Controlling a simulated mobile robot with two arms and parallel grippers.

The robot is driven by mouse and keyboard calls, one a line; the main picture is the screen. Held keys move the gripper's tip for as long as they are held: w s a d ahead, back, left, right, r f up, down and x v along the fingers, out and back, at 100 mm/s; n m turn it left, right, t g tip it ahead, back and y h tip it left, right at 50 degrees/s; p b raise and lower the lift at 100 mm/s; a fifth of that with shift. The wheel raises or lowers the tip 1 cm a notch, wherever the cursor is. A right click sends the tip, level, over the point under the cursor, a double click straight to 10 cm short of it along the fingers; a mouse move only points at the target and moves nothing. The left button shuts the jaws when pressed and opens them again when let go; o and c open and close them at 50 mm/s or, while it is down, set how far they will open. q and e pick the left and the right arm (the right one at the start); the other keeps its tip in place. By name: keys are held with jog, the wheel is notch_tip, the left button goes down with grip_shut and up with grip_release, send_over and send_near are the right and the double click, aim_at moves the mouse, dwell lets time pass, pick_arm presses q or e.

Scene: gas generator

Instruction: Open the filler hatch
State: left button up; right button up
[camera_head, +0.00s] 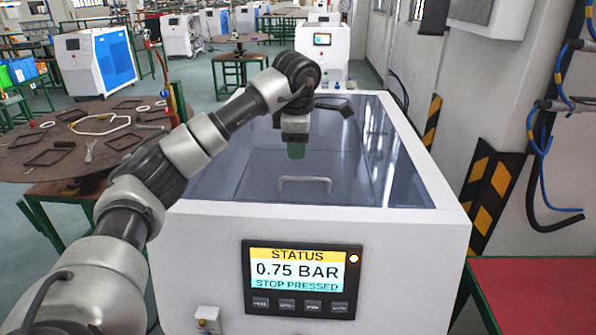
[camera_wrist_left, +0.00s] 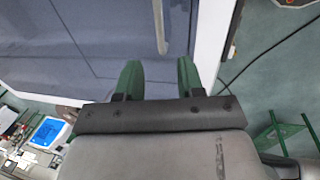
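The gas generator (camera_head: 320,235) is a white box with a dark, glossy top panel. The filler hatch (camera_head: 252,181) appears as an outlined panel in that top, lying flat and closed, with a pale bar handle (camera_head: 304,180) near its front edge. My left gripper (camera_head: 296,151) hangs over the top, behind the handle in the head view and apart from it. In the left wrist view its two green fingers (camera_wrist_left: 159,75) are spread with nothing between them, and the handle (camera_wrist_left: 160,25) shows just beyond the fingertips. My right gripper is not in view.
A status display (camera_head: 303,279) on the generator's front reads 0.75 BAR, STOP PRESSED. A round brown table (camera_head: 60,150) with loose frames stands at left. A red table (camera_head: 540,290) and a wall with striped guards (camera_head: 490,190) are at right.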

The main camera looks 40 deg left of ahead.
aim_at(298, 178)
pick_arm(q)
jog(key=f, duration=0.3)
jog(key=w+f+p, duration=0.1)
jog(key=f, duration=0.1)
jog(key=f+p, duration=0.1)
jog(key=f, duration=0.2)
jog(key=shift+w+a+f, duration=0.2)
jog(key=shift+a+f, duration=0.1)
jog(key=shift+a, duration=0.1)
grip_shut()
